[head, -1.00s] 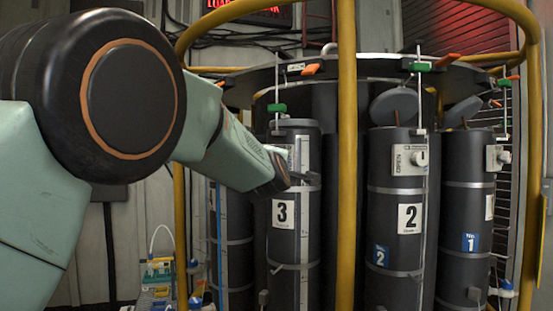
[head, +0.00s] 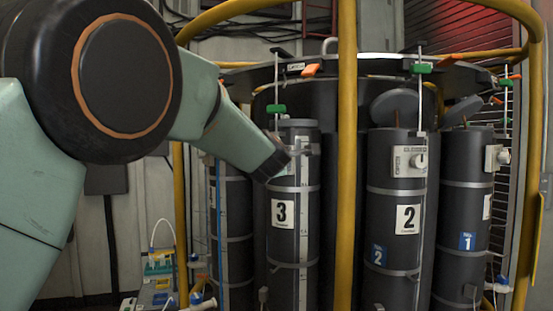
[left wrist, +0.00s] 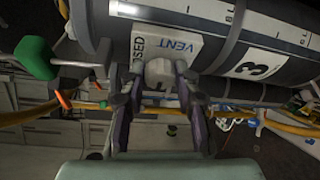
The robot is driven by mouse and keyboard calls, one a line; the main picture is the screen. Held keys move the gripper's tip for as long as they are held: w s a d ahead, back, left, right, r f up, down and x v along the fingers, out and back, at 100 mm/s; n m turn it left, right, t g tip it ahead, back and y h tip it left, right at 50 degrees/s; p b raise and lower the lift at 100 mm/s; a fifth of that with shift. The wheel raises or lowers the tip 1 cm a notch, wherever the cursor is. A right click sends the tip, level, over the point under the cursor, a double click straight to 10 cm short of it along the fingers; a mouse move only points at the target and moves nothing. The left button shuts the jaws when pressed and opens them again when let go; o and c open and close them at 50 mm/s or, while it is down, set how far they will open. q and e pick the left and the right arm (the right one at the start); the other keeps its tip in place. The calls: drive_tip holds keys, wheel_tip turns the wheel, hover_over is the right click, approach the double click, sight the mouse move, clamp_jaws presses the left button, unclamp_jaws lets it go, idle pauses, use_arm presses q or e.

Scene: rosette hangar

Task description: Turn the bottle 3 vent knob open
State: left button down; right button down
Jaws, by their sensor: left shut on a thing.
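Bottle 3 (head: 283,250) is a dark upright cylinder with a white "3" label, left of the yellow post in the head view. In the left wrist view, bottle 3 (left wrist: 215,60) lies across the top, with a white vent plate (left wrist: 175,42) reading "VENT" and part of "CLOSED". The pale vent knob (left wrist: 159,72) sits between the fingers of my left gripper (left wrist: 155,88), which is shut on it. In the head view my left gripper (head: 292,153) is at the upper front of bottle 3, hiding its knob. My right gripper is not in view.
Bottle 2 (head: 395,260) and bottle 1 (head: 462,200) stand to the right, with their own vent plates. A yellow post (head: 346,200) rises between bottles 3 and 2, joined to a yellow hoop above. Green and orange tags line the dark upper ring.

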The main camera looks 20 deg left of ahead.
use_arm(q)
drive_tip(key=shift+f, duration=0.1)
drive_tip(key=c, duration=1)
unclamp_jaws()
drive_tip(key=shift+s+a, duration=0.1)
drive_tip(key=v, duration=1.2)
